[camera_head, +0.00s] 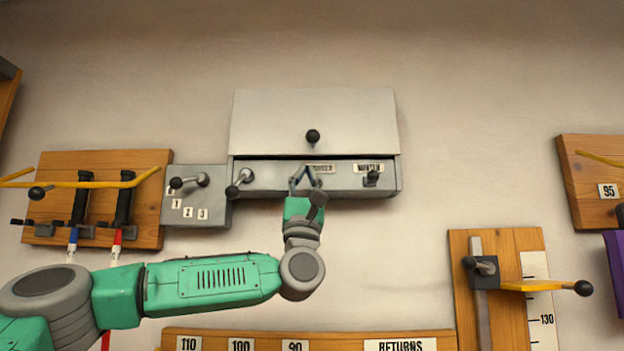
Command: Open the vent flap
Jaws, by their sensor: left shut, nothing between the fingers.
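The vent flap (270,122) is a pale grey panel on the wall with a round black knob (313,136) near its lower middle. A thin dark gap shows along its lower edge, above a grey box front (270,178). My left gripper (306,174) is shut and empty, in front of the box front and below the knob, apart from the knob in the picture. It partly covers a label (319,168). I cannot tell whether its tips touch the box. My right gripper is not in view.
A black-tipped lever (240,181) and a dark knob (372,178) flank the gripper. A numbered grey plate (196,212) with a lever is to the left. Wooden boards (150,200) hang at the left and right (460,330). The wall above the flap is bare.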

